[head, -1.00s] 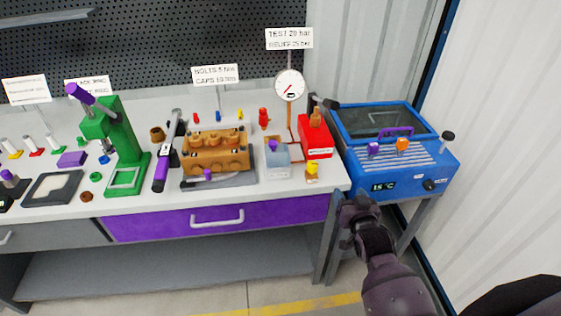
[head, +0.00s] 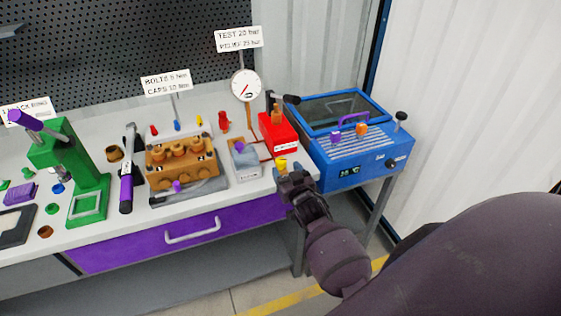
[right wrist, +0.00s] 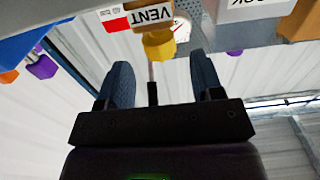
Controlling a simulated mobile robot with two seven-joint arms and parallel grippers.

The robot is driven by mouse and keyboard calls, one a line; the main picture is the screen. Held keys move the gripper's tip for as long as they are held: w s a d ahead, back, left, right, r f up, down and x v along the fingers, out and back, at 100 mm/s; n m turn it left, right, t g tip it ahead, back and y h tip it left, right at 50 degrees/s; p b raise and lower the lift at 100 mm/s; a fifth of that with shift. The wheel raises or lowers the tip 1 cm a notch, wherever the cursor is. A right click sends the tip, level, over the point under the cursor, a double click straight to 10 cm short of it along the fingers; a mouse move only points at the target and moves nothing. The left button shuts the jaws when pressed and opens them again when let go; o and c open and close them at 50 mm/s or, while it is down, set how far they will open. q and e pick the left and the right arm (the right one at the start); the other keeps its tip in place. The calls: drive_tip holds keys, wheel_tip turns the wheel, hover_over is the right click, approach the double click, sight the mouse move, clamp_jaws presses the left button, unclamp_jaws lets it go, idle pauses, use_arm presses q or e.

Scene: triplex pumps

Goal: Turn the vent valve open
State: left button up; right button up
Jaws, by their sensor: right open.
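The vent valve (head: 281,164) is a small yellow knob at the front right edge of the bench, beside the grey block. In the right wrist view the yellow valve (right wrist: 158,44) sits under a white and red VENT label (right wrist: 150,16). My right gripper (head: 291,184) is just in front of the valve in the head view and partly covers its lower side. In the right wrist view its two fingers (right wrist: 160,72) are spread and empty, with the valve just beyond the gap between their tips. My left gripper is not in view.
A red pump box (head: 278,135) with a dark lever and a pressure gauge (head: 246,85) stand behind the valve. A blue bath (head: 350,172) with a glass lid is close on the right. The purple drawer (head: 140,241) is below the bench top.

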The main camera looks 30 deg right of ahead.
sight(283, 165)
drive_tip(key=shift+x, duration=2.35)
drive_tip(key=c, duration=0.9)
